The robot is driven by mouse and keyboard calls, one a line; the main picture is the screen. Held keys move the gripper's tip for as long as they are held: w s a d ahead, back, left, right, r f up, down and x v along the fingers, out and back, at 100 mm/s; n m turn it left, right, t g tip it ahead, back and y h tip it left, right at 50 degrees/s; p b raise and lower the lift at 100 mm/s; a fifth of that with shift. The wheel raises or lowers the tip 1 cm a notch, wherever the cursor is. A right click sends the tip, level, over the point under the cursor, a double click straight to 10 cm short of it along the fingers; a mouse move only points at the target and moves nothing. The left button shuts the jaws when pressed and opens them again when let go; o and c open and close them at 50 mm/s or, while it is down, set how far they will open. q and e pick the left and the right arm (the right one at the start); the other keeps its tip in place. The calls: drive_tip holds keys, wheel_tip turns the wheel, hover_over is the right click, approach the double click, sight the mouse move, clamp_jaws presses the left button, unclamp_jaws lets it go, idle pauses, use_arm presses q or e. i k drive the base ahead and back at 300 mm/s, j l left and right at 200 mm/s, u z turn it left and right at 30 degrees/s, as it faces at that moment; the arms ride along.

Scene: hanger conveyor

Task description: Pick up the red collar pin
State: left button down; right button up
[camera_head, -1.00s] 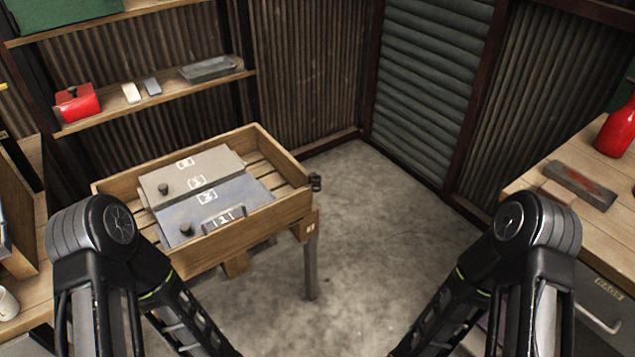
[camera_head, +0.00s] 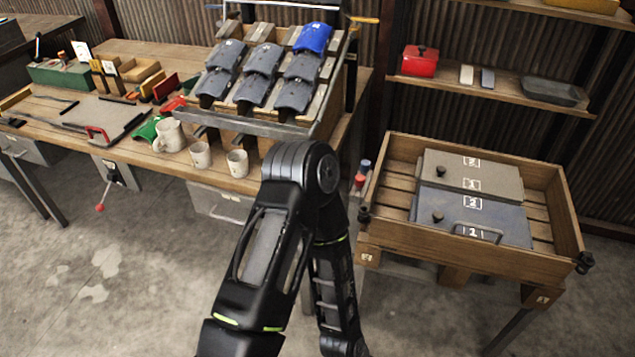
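Two things could be the red collar pin, and I cannot tell which it is. A small red-topped piece (camera_head: 360,181) stands beside a small blue-topped piece (camera_head: 366,165), between the bench and the left end of the wooden crate. A red knob on a thin rod (camera_head: 100,207) hangs at the bench's front edge. One of my arms, seemingly the left, rises in the middle of the view and hides part of the bench front. Neither gripper shows in the view.
The wooden crate (camera_head: 455,247) holds grey and blue numbered plates. The bench (camera_head: 215,172) carries mugs, a flat board (camera_head: 100,118) and a sloped rack of grey and blue curved pieces (camera_head: 262,60). A shelf holds a red box (camera_head: 419,62). The floor at lower left is clear.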

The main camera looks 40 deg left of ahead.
sight(360, 180)
drive_tip(key=u, duration=0.95)
drive_tip(key=i+l+z, duration=0.15)
drive_tip(key=i+l, duration=0.1)
drive_tip(key=l, duration=0.1)
